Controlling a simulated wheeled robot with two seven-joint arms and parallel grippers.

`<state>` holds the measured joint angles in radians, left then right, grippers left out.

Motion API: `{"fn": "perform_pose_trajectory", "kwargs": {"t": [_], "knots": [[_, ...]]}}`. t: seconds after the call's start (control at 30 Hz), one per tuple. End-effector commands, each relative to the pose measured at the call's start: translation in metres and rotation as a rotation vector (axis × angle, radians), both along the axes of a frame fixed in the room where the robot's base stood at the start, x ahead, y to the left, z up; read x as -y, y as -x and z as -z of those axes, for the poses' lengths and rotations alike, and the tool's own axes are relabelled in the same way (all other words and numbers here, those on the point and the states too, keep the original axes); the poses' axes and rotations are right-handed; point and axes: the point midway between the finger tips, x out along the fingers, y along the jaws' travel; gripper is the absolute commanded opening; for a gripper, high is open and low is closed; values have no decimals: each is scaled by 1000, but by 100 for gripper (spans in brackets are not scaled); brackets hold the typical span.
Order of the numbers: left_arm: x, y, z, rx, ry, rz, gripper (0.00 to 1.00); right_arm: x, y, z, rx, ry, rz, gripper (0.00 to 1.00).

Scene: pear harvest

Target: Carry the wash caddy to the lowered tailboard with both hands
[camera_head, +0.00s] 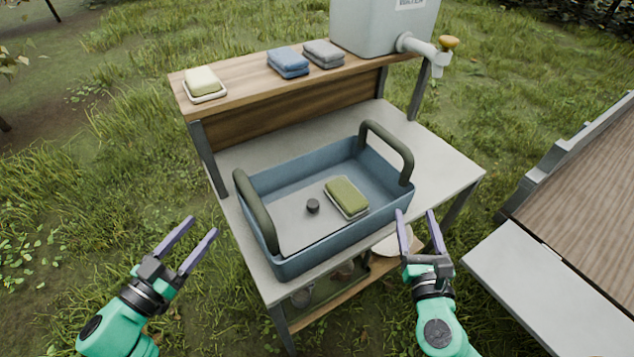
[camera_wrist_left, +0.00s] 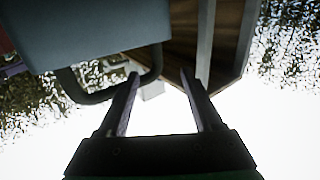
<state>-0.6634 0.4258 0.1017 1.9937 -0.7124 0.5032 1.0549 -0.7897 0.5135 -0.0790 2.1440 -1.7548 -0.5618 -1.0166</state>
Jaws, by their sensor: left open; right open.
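The blue wash caddy (camera_head: 330,222) stands upright on the grey top of the wash stand, with a dark arched handle at its left end (camera_head: 254,212) and another at its right end (camera_head: 388,148). A green sponge on a pale dish (camera_head: 347,197) and a small dark knob (camera_head: 313,206) show inside it. My left gripper (camera_head: 203,227) is open and empty, left of the left handle and apart from it. My right gripper (camera_head: 416,214) is open and empty near the caddy's right front corner. The lowered tailboard (camera_head: 545,290) is a light grey panel at the right. The left wrist view shows a dark handle (camera_wrist_left: 95,97) beyond the open fingers.
The stand's raised wooden shelf (camera_head: 245,90) holds a soap on a dish (camera_head: 203,84), folded blue cloths (camera_head: 288,62), grey cloths (camera_head: 323,53) and a water tank (camera_head: 375,25) with a tap. Grass separates the stand from the wood-floored bed (camera_head: 590,190). A lower shelf holds small items.

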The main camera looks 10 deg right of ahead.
Motion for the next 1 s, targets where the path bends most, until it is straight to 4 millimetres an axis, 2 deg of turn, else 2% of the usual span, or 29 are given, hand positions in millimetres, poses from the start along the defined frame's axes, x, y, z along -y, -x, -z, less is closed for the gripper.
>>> {"fn": "perform_pose_trajectory", "kwargs": {"t": [0.27,0.43,1.0], "knots": [[1,0,-1,2,1,1,67,0,0,-1,3,3,-1,67],[7,-12,-1,4,3,2,67,2,-14,-1,5,2,2,67],[63,-107,-2,4,1,0,67,18,-123,-1,4,-1,0,67]]}}
